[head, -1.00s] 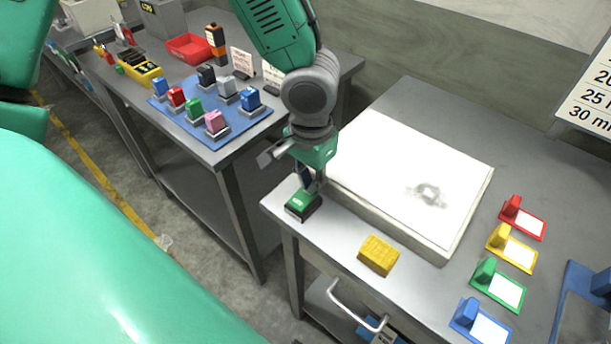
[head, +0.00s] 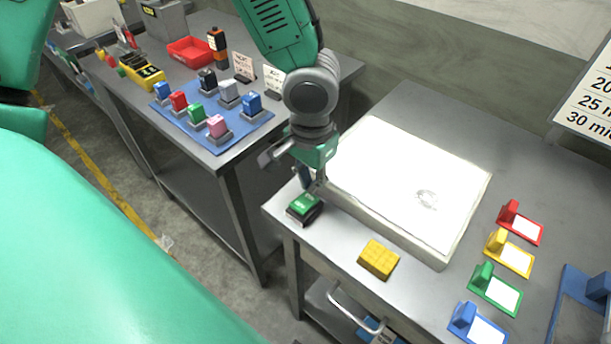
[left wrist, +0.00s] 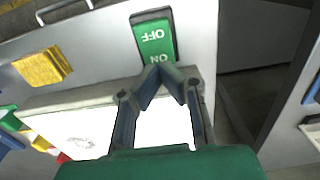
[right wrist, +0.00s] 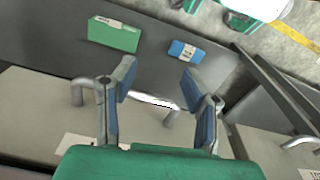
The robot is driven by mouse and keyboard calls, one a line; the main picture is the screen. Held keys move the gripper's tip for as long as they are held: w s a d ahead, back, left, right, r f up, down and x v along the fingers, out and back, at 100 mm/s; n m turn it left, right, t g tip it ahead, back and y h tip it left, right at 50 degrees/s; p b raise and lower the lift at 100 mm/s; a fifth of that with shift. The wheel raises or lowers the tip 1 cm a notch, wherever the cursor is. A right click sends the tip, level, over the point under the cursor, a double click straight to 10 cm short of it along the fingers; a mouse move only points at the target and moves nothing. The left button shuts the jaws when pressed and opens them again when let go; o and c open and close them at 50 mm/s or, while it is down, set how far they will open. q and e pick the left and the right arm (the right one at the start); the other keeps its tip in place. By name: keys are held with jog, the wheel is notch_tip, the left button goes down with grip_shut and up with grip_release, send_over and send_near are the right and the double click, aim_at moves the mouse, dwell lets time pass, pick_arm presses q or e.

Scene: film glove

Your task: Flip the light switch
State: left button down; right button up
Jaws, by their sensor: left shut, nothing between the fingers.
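The light switch is a green rocker in a dark housing (head: 304,206) at the left front corner of the right-hand table. In the left wrist view the switch (left wrist: 154,40) shows the words OFF and ON. My left gripper (head: 312,190) is shut and empty, with its fingertips at the far, ON end of the rocker; I cannot tell whether they touch it. In the left wrist view its fingertips (left wrist: 163,75) meet just by the ON mark. My right gripper (right wrist: 157,78) is open and empty, over a drawer front with a metal handle.
A white light panel (head: 410,180) lies behind the switch, now brightly lit. A yellow block (head: 379,259) is on the table's front edge. Coloured tagged blocks stand at the right. A second table holds a blue mat (head: 240,133) with coloured blocks.

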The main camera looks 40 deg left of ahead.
aim_at(310, 197)
pick_arm(q)
jog(key=shift+r+p, duration=0.6)
jog(key=shift+r, duration=0.3)
jog(key=shift+r+p, duration=1.35)
jog(key=shift+r, duration=0.1)
